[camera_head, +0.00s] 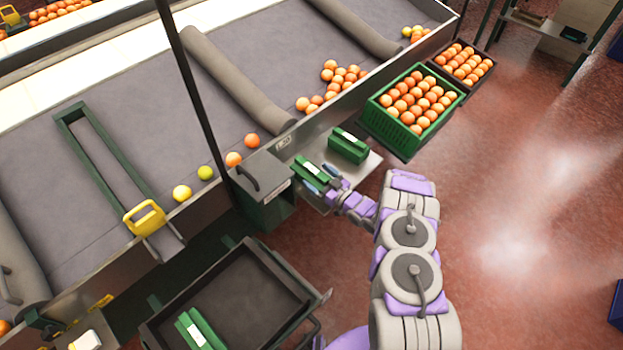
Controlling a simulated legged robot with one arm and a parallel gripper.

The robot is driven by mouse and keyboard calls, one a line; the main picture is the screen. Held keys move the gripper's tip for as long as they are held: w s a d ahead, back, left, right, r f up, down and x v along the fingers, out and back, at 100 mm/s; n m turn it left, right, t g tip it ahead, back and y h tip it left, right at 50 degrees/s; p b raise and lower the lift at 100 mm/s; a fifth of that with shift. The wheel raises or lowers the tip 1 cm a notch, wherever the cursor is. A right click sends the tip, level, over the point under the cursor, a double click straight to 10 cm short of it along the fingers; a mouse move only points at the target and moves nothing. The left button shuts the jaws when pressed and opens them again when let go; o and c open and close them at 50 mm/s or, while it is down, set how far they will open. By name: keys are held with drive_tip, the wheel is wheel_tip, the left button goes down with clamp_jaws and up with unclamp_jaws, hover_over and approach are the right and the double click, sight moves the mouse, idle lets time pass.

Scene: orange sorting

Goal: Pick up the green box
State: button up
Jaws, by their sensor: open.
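Two small green boxes with white labels sit on a grey metal shelf beside the conveyor. The left green box (309,169) is close to the fingertips of my gripper (322,180). The right green box (348,146) is a little farther right and back. A third green box (200,329) with a white label lies in the black cart tray (276,332) at the bottom. My gripper is open, with its bluish fingers at the near side of the left box. Whether the fingers touch that box I cannot tell.
A green crate (374,127) full of oranges stands right of the shelf (371,166), with a dark crate (487,67) of oranges behind it. The sorting conveyor (235,45) runs along the left, with loose fruit on it.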

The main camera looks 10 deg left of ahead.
drive_tip(key=shift+w+a, duration=0.2)
drive_tip(key=shift+a, duration=0.15)
drive_tip(key=c, duration=1.2)
